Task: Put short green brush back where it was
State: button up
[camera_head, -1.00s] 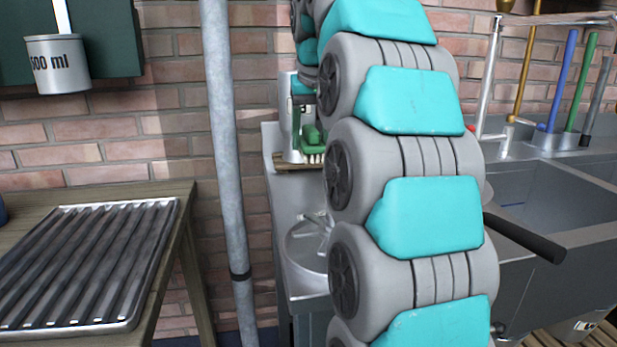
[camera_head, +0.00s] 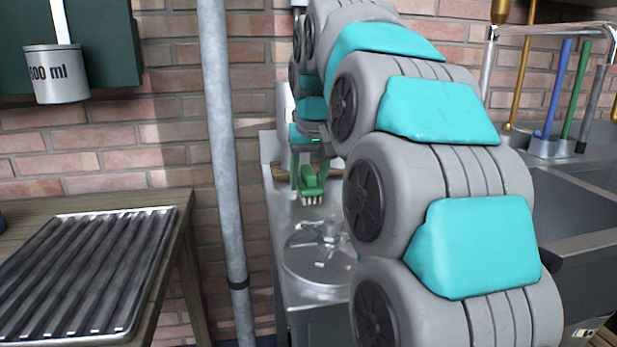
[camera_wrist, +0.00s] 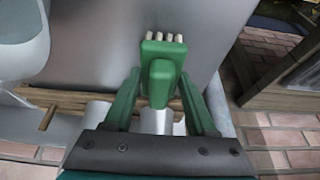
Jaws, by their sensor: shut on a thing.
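The short green brush (camera_head: 312,182), with pale bristles, is held by my gripper (camera_head: 308,170) above the narrow steel counter. In the wrist view the brush (camera_wrist: 162,68) lies between the two green fingers of my gripper (camera_wrist: 161,104), bristles toward the top of the picture. The fingers are shut on its body. A narrow wooden ledge (camera_wrist: 70,98) shows behind the fingers, with pale cylinders (camera_wrist: 100,112) by it, partly hidden. In the head view the ledge (camera_head: 275,176) is partly hidden by my gripper and arm.
A wooden table with a ribbed metal tray (camera_head: 90,265) is at left. A sink (camera_head: 575,205) and upright coloured tools (camera_head: 578,90) are at right.

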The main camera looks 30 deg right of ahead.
jog(key=shift+f, duration=0.2)
jog(key=o, duration=1.3)
jog(key=shift+r, duration=0.1)
jog(key=p+v, duration=0.1)
jog(key=v, duration=1.1)
jog(key=shift+r, duration=0.15)
